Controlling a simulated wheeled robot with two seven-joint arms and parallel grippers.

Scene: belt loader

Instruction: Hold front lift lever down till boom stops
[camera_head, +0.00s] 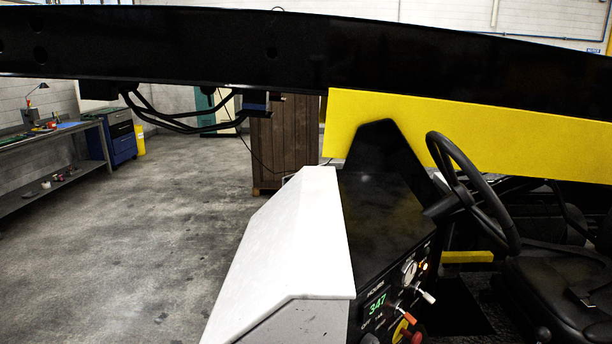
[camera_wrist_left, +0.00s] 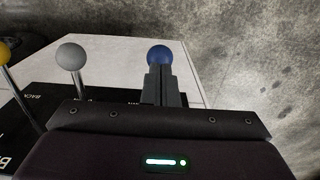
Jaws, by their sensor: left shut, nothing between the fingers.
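In the left wrist view, three levers with ball knobs stand in a row: a yellow knob (camera_wrist_left: 4,52) at the left edge, a grey knob (camera_wrist_left: 72,57), and a blue knob (camera_wrist_left: 159,54). My left gripper (camera_wrist_left: 160,74) is shut and empty, its fingers covering the lower part of the blue knob. I cannot tell whether they touch it. Lettering on the black panel (camera_wrist_left: 45,98) is partly hidden, so which lever is the front lift is unclear. In the head view the long black boom (camera_head: 270,50) crosses the top. Neither gripper nor these levers show there.
The loader's white cover (camera_head: 295,230), dashboard with switches (camera_head: 400,300), steering wheel (camera_head: 475,190) and black seat (camera_head: 570,290) fill the right of the head view. A workbench (camera_head: 50,145) and blue cabinet (camera_head: 120,140) stand far left. Open concrete floor lies between.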

